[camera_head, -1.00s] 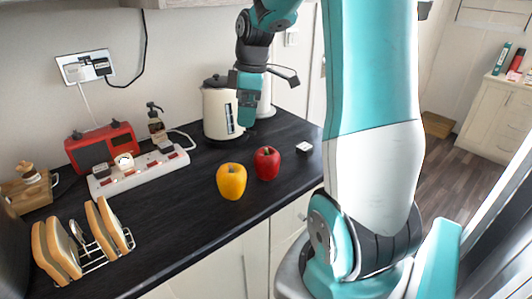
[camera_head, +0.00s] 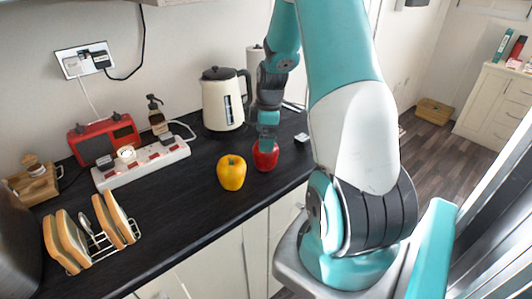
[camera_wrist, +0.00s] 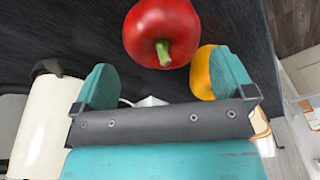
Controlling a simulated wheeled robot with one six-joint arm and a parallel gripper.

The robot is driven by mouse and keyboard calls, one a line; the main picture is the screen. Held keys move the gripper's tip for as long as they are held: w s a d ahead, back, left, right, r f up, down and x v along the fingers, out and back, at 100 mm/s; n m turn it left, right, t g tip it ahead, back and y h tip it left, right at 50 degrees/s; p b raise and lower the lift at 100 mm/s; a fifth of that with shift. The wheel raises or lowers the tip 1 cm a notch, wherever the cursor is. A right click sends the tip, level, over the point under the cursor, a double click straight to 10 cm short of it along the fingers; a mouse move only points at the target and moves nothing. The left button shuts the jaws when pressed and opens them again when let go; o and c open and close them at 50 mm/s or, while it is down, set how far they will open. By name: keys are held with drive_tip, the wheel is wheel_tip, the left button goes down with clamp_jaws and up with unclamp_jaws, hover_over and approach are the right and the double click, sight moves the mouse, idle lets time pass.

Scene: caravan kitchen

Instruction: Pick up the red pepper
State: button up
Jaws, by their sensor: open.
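The red pepper (camera_head: 265,158) stands on the dark worktop (camera_head: 200,222), to the right of a yellow pepper (camera_head: 231,173). My gripper (camera_head: 267,144) is right above or just behind the red pepper and hides part of its top in the head view. In the wrist view, the red pepper (camera_wrist: 162,32) lies beyond the two spread teal fingers of my gripper (camera_wrist: 165,80), with its green stem facing the camera. The fingers are open with nothing between them. The yellow pepper (camera_wrist: 203,72) shows partly behind the right finger.
A cream kettle (camera_head: 224,100) stands behind the peppers, and a small white object (camera_head: 302,138) lies right of the red pepper. A white power strip (camera_head: 142,165), red radio (camera_head: 104,138) and toast rack (camera_head: 106,248) are to the left. The front worktop is clear.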

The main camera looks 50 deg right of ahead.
drive_tip(key=f, duration=0.2)
drive_tip(key=f+p, duration=0.1)
drive_tip(key=shift+s+a+f, duration=0.1)
drive_tip(key=shift+s+f, duration=0.1)
drive_tip(key=shift+f, duration=0.2)
drive_tip(key=shift+w+f, duration=0.1)
drive_tip(key=shift+f, duration=0.45)
drive_tip(key=c, duration=0.7)
drive_tip(key=shift+c, duration=0.2)
drive_tip(key=shift+r, duration=0.15)
